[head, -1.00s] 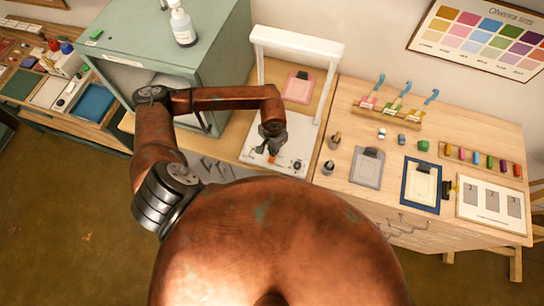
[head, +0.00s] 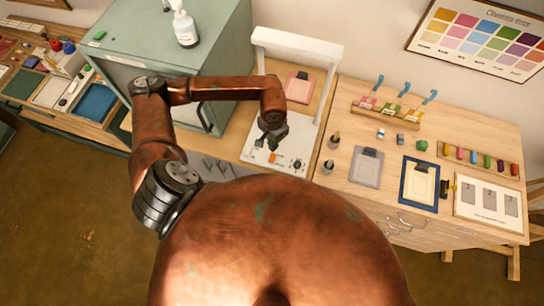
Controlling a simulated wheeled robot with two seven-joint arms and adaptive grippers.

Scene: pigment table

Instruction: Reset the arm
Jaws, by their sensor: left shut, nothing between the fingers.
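My left arm comes in from the left. Its gripper (head: 272,136) points down over the white panel (head: 252,151) with an orange switch (head: 273,158) and a dark knob (head: 297,164). The gripper is shut and empty, and it appears just above the panel's back part, apart from the switch. My right gripper does not show.
A white frame (head: 300,45) rises behind the panel, with a pink clipboard (head: 299,88) beneath it. A green cabinet (head: 150,55) stands to the left.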

